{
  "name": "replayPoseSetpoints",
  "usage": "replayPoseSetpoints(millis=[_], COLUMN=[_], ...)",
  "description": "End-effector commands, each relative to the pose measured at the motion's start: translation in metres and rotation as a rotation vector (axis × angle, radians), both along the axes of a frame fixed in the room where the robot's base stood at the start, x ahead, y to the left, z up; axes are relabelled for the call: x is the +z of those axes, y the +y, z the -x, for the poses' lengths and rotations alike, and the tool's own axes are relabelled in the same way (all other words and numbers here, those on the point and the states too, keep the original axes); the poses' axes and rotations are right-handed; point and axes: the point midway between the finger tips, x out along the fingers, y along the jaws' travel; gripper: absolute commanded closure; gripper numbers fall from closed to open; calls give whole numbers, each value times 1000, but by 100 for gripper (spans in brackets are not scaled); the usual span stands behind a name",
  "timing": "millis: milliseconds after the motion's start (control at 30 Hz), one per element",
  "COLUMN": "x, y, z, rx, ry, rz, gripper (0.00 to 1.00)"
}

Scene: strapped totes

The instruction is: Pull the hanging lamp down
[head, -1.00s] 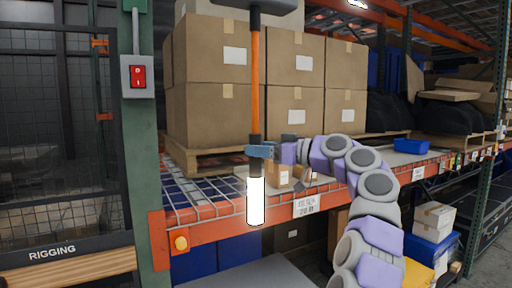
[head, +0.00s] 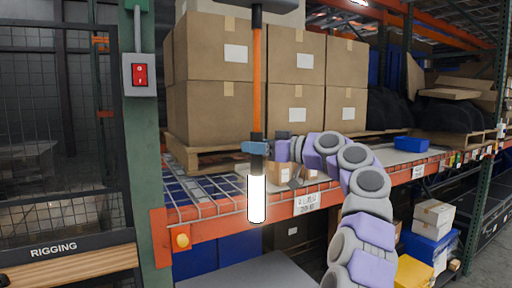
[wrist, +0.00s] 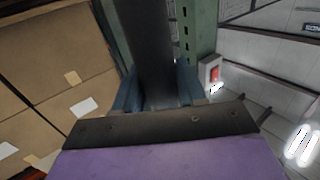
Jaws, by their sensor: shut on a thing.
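The hanging lamp (head: 257,199) is a glowing white tube with a black upper part, hanging upright from an orange cord in the middle of the head view. Its cord runs up to a dark fixture at the top edge. My gripper (head: 256,148) is shut on the lamp's black part, just above the glowing tube. In the wrist view, the lamp's dark shaft (wrist: 150,45) runs between the blue fingers of my gripper (wrist: 158,92). The glowing tube is hidden there.
Stacked cardboard boxes (head: 205,55) on a pallet stand on an orange-beamed shelf (head: 210,211) behind the lamp. A green post (head: 146,190) with a red switch (head: 139,74) stands to the left. A blue bin (head: 411,144) sits on the shelf to the right.

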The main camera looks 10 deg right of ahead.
Motion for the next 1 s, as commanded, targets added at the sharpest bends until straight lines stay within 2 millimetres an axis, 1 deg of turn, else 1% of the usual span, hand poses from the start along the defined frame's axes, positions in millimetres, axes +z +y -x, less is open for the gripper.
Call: replayPoseSetpoints(millis=[33,100,367,467,567,667,767,1000], x=[0,0,0,-4,-13,-27,-45,-97], y=[-1,-1,-1,-1,-1,-1,-1,-1], z=[0,0,0,-1,-1,-1,-1,-1], rx=[-2,-3,-3,-3,-3,-3,-3,-5], ry=[-1,-1,-1,-1,-1,-1,0,1], rz=[-1,-2,-2,-2,-1,-1,0,0], gripper=[93,100,100,100,100,100,100,100])
